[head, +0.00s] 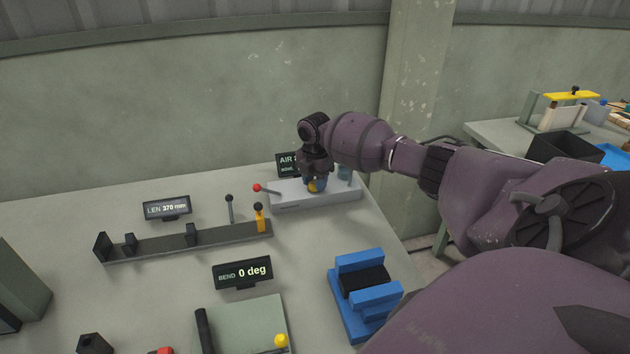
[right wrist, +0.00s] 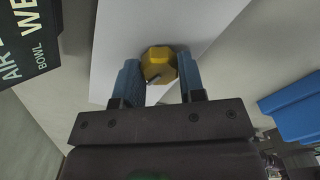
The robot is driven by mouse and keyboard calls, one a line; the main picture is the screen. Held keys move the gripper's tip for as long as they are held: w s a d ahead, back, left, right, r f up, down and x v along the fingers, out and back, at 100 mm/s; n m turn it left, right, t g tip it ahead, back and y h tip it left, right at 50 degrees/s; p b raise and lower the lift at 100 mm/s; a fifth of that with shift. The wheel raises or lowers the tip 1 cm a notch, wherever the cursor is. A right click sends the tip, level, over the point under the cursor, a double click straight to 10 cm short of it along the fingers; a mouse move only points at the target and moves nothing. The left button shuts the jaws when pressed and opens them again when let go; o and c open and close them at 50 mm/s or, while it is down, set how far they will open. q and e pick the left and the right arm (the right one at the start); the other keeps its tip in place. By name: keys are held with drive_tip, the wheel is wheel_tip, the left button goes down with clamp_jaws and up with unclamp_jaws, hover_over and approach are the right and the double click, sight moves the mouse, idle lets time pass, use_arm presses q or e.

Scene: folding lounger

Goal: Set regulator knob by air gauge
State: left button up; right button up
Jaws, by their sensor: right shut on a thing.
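The yellow regulator knob (right wrist: 159,64) sits between the two blue fingers of my right gripper (right wrist: 158,80) in the right wrist view, and the fingers are shut on it. In the head view the knob (head: 312,187) shows only as a small yellow patch beside my right gripper (head: 317,183). The knob is on a light grey base block (head: 290,202) at the back of the bench. The dark air display (head: 285,165) behind it is partly covered by my gripper, so its reading is hidden. It is cut off in the right wrist view (right wrist: 28,40). My left gripper is not in view.
A lever with a red ball (head: 257,187) stands at the block's left end. A length rail (head: 180,242) with its display (head: 167,207) lies to the left. A bend display (head: 242,272) and a blue vise-like fixture (head: 365,295) are nearer. Bare bench lies between them.

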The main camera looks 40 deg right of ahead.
drive_tip(key=n, duration=0.5)
drive_tip(key=shift+f, duration=0.1)
drive_tip(key=shift+n+b, duration=0.3)
drive_tip(key=shift+n, duration=0.1)
drive_tip(key=o, duration=0.9)
wheel_tip(320, 180, up, 11)
drive_tip(key=shift+f+p, duration=0.1)
drive_tip(key=shift+p, duration=0.3)
drive_tip(key=shift+a, duration=0.1)
idle(0.4)
